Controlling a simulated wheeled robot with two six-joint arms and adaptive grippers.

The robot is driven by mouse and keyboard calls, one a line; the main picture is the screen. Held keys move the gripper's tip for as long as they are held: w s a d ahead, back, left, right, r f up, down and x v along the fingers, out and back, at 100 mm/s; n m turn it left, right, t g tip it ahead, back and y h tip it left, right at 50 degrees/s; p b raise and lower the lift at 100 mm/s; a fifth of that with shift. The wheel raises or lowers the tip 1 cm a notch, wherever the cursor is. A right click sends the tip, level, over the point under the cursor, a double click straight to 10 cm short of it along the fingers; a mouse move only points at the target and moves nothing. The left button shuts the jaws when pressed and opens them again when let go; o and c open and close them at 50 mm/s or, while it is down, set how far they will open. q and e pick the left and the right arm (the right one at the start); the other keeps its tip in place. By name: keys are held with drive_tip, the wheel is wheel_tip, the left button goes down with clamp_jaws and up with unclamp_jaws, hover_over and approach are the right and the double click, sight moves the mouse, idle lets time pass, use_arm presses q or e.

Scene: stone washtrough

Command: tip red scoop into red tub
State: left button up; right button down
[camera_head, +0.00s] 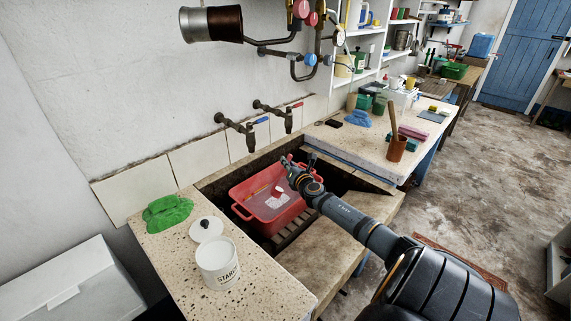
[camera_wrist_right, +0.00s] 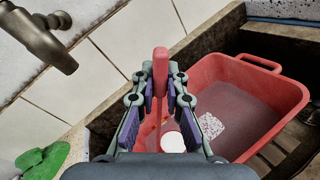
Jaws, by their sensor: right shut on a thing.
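The red tub (camera_head: 240,207) sits in the stone trough and holds a pinkish layer with a white speckled patch; it also shows in the wrist view (camera_wrist_right: 284,92). My right gripper (camera_head: 292,168) is over the tub's far side. In the wrist view the gripper (camera_wrist_right: 160,82) is shut on the upright red handle of the red scoop (camera_wrist_right: 160,62). A round white patch shows below between the fingers; I cannot tell whether it lies in the scoop. The fingers hide much of the scoop. My left gripper is not in view.
A white starch pot (camera_head: 218,266), its lid (camera_head: 206,229) and a green cloth (camera_head: 168,212) are on the left slab. Two taps (camera_head: 236,125) project from the wall above the trough. A brown pot (camera_head: 397,148) stands on the right slab.

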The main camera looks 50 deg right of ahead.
idle(0.3)
drive_tip(key=shift+s+d+f+m+b, duration=0.15)
drive_tip(key=shift+d+f+m+b, duration=0.1)
drive_tip(key=shift+d+m+b, duration=0.3)
drive_tip(key=shift+s+d+f+m+b, duration=0.2)
drive_tip(key=shift+d+m+b, duration=0.15)
drive_tip(key=shift+d+b, duration=0.35)
drive_tip(key=d+b, duration=0.1)
drive_tip(key=f+m+b, duration=0.1)
drive_tip(key=d+b, duration=0.1)
drive_tip(key=shift+s+d+f+m+y, duration=0.25)
drive_tip(key=shift+s+d+m+y, duration=0.05)
drive_tip(key=shift+m+y, duration=0.1)
